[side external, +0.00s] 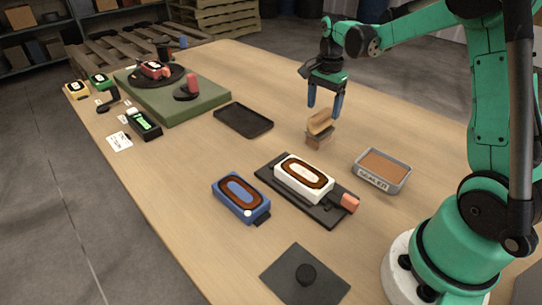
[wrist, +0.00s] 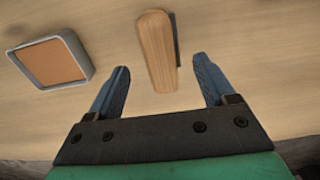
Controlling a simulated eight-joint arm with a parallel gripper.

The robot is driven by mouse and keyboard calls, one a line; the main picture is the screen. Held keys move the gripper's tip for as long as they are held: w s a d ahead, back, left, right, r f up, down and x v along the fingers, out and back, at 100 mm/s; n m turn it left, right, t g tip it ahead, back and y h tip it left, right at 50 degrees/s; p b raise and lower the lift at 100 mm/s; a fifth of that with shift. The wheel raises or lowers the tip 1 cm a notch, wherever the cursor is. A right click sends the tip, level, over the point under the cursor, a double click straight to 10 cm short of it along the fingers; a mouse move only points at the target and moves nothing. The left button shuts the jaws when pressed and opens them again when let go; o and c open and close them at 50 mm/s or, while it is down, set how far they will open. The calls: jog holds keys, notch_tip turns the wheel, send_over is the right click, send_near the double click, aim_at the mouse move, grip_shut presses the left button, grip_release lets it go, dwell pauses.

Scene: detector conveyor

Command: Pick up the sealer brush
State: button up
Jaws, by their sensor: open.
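The sealer brush (side external: 320,122) shows as a light wooden piece on top of a small brownish block (side external: 319,141) near the middle of the table. In the wrist view its wooden handle (wrist: 156,50) points between my fingers, with a thin dark edge along its right side. My gripper (side external: 324,112) is open and points down at the brush in the side view. In the wrist view, my gripper (wrist: 161,64) has one blue finger on each side of the handle's near end, with clear gaps. I cannot tell whether the fingertips are level with the handle.
A grey tray labelled SEALER (side external: 382,171) with brown contents stands to the right. A white detector (side external: 304,177) lies on a black plate in front, with a blue one (side external: 240,196) beside it. An empty black tray (side external: 243,120) lies left. Bare table separates them.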

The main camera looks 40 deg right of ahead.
aim_at(322, 113)
jog(key=shift+f, duration=1.4)
jog(key=shift+f, duration=0.2)
grip_shut()
